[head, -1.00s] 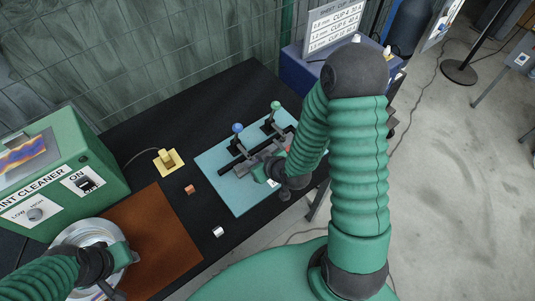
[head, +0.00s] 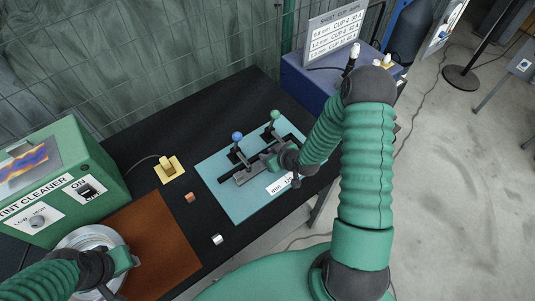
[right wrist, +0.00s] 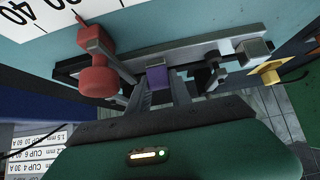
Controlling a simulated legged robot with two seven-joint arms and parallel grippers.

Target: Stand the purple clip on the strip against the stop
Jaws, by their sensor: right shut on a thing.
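The purple clip (right wrist: 157,77) shows in the right wrist view between the two fingers of my right gripper (right wrist: 160,90), which is shut on it. The clip is beside the grey strip (right wrist: 190,48), which lies along a black rail; I cannot tell whether they touch. A grey block (right wrist: 254,50), possibly the stop, is at the strip's right end in that view. In the head view my right gripper (head: 262,165) is over the teal board and the clip is hidden. My left gripper (head: 122,262) is by a round metal dish; its fingers are unclear.
Blue (head: 237,136) and green (head: 275,115) knobbed levers stand behind the rail on the teal board (head: 240,208). A red knob (right wrist: 97,75) is close to my right fingers.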

